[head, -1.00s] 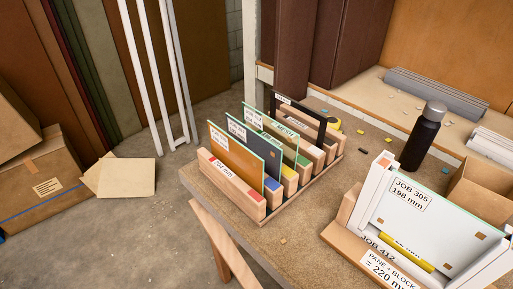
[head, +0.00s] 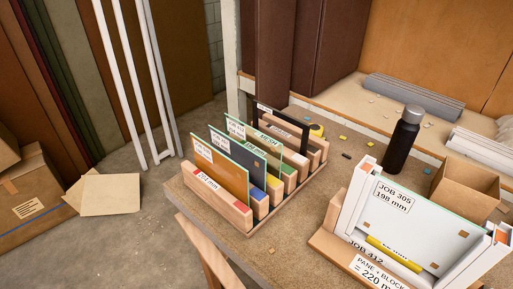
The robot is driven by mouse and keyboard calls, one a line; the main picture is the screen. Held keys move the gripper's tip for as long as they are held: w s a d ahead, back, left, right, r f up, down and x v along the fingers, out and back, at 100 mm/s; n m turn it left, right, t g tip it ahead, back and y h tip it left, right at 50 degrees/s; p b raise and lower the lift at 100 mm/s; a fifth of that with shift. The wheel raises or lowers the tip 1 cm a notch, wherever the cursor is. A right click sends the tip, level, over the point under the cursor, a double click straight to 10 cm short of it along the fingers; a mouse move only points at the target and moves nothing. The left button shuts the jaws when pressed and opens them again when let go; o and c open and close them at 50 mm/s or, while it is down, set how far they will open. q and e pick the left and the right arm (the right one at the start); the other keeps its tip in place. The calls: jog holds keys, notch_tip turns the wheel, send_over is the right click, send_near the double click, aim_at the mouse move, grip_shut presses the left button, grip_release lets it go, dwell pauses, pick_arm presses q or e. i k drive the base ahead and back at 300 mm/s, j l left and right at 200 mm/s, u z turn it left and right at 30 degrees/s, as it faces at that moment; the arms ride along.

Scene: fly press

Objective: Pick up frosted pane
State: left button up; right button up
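A wooden slotted rack (head: 232,218) on the bench holds several upright panes. From front to back these are an orange-brown pane (head: 219,172), a dark grey pane (head: 247,166), a paler green-edged pane (head: 268,148) and a black frame (head: 289,128). Their small labels are hard to read, and I cannot tell whether any of these is the frosted pane. A whitish, green-edged pane or board (head: 412,222) stands in the white fixture at right, labelled JOB 305, 198 mm. Neither of my grippers is in view.
A black bottle (head: 403,142) and a cardboard box (head: 466,190) stand behind the fixture. Small coloured bits lie on the bench (head: 283,250). A wooden board (head: 205,252) leans at the bench's front edge. Cartons (head: 34,205) and white bars (head: 130,85) stand at left.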

aim_at(433, 236)
jog(key=z, duration=1.3)
